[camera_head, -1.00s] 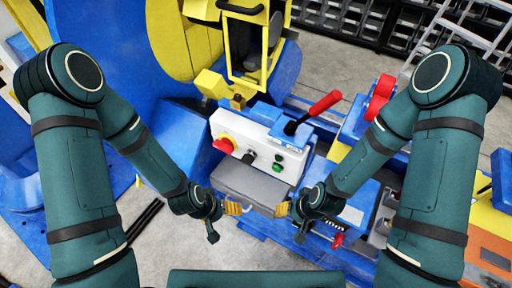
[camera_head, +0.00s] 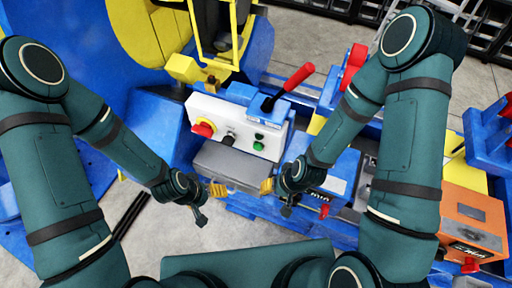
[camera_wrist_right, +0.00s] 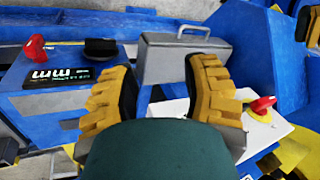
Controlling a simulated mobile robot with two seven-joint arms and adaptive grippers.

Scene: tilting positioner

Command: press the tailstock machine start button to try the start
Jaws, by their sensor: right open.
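The white control panel (camera_head: 240,122) stands in the middle of the head view. It carries a red stop knob on a yellow base (camera_head: 203,128), a black knob (camera_head: 228,139) and green buttons (camera_head: 258,146). My right gripper (camera_head: 267,187) is just below the green buttons in the picture, apart from the panel. In the right wrist view its yellow fingers (camera_wrist_right: 158,88) are spread and empty. A white panel (camera_wrist_right: 172,108) with a red knob (camera_wrist_right: 262,105) is partly hidden behind them. My left gripper (camera_head: 218,190) is left of the right one; its finger gap is unclear.
A grey case (camera_head: 235,165) lies in front of the panel; it also shows in the right wrist view (camera_wrist_right: 185,60). A red lever handle (camera_head: 298,77) rises behind the panel. A blue unit with a display (camera_wrist_right: 60,78) and an orange box (camera_head: 472,225) stand to the right.

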